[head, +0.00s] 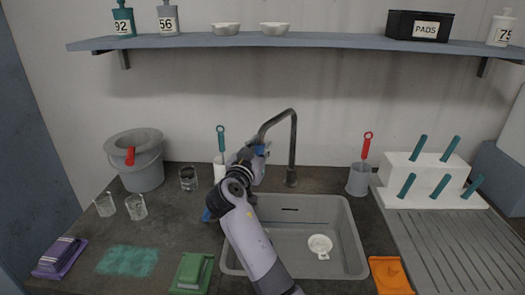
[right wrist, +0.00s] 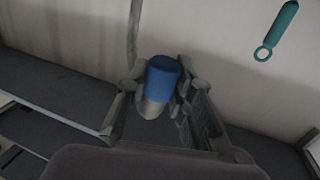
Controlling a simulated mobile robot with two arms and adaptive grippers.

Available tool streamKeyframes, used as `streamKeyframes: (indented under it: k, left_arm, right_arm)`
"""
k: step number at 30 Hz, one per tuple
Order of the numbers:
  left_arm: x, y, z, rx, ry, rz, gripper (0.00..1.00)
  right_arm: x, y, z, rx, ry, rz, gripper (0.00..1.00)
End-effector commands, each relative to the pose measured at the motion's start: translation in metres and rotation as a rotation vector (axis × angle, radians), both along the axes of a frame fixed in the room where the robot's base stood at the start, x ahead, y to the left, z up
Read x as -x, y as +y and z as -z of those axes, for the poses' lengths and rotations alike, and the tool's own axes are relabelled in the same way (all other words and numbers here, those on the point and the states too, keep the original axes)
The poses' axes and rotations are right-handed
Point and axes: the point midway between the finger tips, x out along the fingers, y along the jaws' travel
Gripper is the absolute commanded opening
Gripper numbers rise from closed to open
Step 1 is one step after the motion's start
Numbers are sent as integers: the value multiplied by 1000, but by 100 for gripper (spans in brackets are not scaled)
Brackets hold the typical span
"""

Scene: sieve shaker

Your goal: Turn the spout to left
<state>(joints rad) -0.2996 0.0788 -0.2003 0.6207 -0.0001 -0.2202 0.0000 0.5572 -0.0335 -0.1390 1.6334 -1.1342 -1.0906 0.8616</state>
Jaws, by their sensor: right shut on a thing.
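The grey spout (head: 293,140) rises from behind the sink and arches over to the left in the head view. Its free end, with a blue tip (right wrist: 163,76), is partly hidden by my gripper in the head view. My right gripper (head: 254,155) is shut on this end, left of the spout's upright pipe. In the right wrist view the fingers of my right gripper (right wrist: 158,105) stand on both sides of the end. My left gripper is not in view.
The sink (head: 345,235) below holds a small white strainer (head: 320,246). A white holder with a teal-handled brush (head: 220,138) stands close behind my gripper. A red-handled brush (head: 367,145) stands right. Glasses (head: 188,178) and a grey bucket (head: 143,178) are left. A shelf (head: 330,41) runs above.

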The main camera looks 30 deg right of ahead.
Motion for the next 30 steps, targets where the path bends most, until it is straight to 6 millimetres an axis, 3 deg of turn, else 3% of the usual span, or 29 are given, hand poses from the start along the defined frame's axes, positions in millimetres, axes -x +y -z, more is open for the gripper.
streamKeyframes:
  k: [6, 7, 16, 25, 30]
  left_arm:
    - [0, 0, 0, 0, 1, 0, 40]
    - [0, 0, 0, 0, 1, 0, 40]
    - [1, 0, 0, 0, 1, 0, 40]
    - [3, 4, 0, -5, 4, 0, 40]
    - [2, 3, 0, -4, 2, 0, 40]
  right_arm:
    - [-1, 2, -2, -2, -5, -7, 0]
    - [-1, 2, -2, -1, -6, -7, 24]
    - [-1, 1, -2, -1, -4, -4, 44]
    - [1, 2, -1, -1, -3, -3, 44]
    - [13, 16, 0, -4, -3, -5, 44]
